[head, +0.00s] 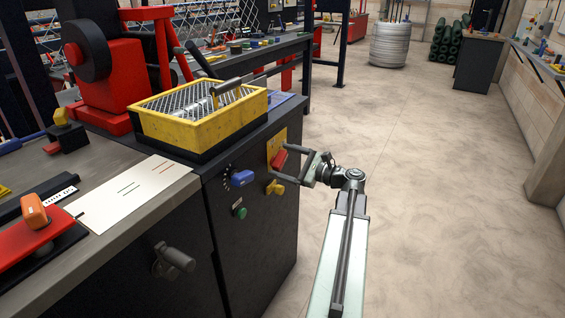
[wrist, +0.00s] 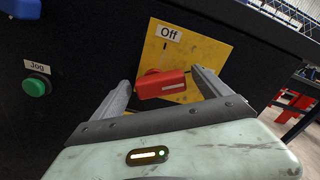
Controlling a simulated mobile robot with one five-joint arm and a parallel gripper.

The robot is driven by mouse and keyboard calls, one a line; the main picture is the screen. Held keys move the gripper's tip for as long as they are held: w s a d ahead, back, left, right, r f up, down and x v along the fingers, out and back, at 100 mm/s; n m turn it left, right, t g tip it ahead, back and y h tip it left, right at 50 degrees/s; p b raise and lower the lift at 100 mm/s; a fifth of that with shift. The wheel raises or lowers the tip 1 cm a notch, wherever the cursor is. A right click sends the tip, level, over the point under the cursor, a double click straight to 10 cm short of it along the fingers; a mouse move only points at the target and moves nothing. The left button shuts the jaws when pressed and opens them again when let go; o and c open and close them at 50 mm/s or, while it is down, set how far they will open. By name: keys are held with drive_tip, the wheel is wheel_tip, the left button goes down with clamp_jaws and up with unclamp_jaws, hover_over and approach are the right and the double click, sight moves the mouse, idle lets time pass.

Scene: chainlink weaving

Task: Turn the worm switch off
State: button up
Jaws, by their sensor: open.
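A red switch handle (wrist: 162,86) sits on a yellow plate (wrist: 205,52) on the dark cabinet front. An "Off" label (wrist: 169,33) is at the plate's top. The handle lies roughly sideways, not pointing up at the label. No worm name is readable, so I cannot confirm this is the worm switch. The red handle also shows in the head view (head: 279,160). My gripper (wrist: 162,78) is open, its two fingers on either side of the handle with gaps visible; contact is not clear. My gripper in the head view (head: 284,164) reaches the panel from the right.
A yellow knob (head: 275,188) is just below the red handle. A blue knob (head: 241,178) and a green Jog button (wrist: 36,87) are to the left. A yellow mesh-topped box (head: 190,132) stands on the cabinet. The floor to the right (head: 430,190) is clear.

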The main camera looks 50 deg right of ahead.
drive_tip(key=c, duration=1.3)
drive_tip(key=shift+a, duration=0.2)
drive_tip(key=shift+c, duration=0.3)
drive_tip(key=shift+d, duration=0.1)
drive_tip(key=n, duration=0.5)
drive_tip(key=shift+s+a+n, duration=0.15)
drive_tip(key=shift+a+n, duration=0.05)
drive_tip(key=shift+n, duration=0.2)
drive_tip(key=n, duration=0.5)
drive_tip(key=shift+s+a+n, duration=0.1)
drive_tip(key=shift+a+n, duration=0.2)
drive_tip(key=shift+n, duration=0.4)
